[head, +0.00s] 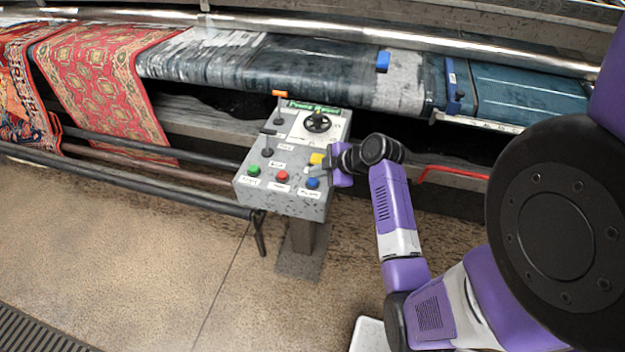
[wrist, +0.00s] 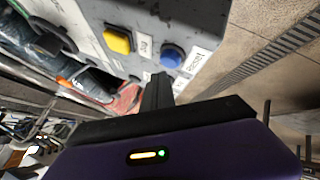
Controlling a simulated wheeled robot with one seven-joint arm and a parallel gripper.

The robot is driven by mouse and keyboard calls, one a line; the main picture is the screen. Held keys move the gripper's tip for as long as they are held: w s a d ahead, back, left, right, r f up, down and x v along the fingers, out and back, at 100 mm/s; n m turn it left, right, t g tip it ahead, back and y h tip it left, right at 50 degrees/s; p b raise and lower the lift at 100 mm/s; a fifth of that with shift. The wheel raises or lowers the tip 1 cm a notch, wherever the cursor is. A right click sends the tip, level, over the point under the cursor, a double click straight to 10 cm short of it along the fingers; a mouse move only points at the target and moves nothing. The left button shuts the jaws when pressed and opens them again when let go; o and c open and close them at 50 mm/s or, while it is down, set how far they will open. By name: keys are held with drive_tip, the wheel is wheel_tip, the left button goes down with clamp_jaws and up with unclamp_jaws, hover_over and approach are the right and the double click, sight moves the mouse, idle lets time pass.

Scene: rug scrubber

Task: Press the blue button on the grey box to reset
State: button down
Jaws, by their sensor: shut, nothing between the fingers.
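The grey box (head: 283,204) stands on a post in front of the machine. Its blue button (head: 313,183) is at the right end of a front row, beside a red button (head: 282,176) and a green button (head: 254,170). My gripper (head: 318,168) is shut and empty over the right side of the box, close to the blue button. In the wrist view, the shut fingers (wrist: 158,85) point toward the box, with the blue button (wrist: 172,55) just beyond their tips. I cannot tell whether they touch it.
A yellow button (wrist: 118,40) sits next to the blue one; it also shows in the head view (head: 316,158). A black handwheel (head: 317,123) and levers (head: 267,141) rise from the box. Rugs (head: 105,75) lie over the machine behind. The floor (head: 120,250) in front is clear.

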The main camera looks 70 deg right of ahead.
sight(315, 181)
drive_tip(key=shift+f+b, duration=0.45)
drive_tip(key=shift+f+b, duration=0.4)
drive_tip(key=shift+f, duration=0.1)
idle(1.0)
drive_tip(key=shift+r, duration=0.1)
drive_tip(key=shift+r+p, duration=0.7)
drive_tip(key=shift+r, duration=0.15)
drive_tip(key=shift+r, duration=0.1)
drive_tip(key=shift+r+p, duration=1.95)
drive_tip(key=shift+r, duration=0.5)
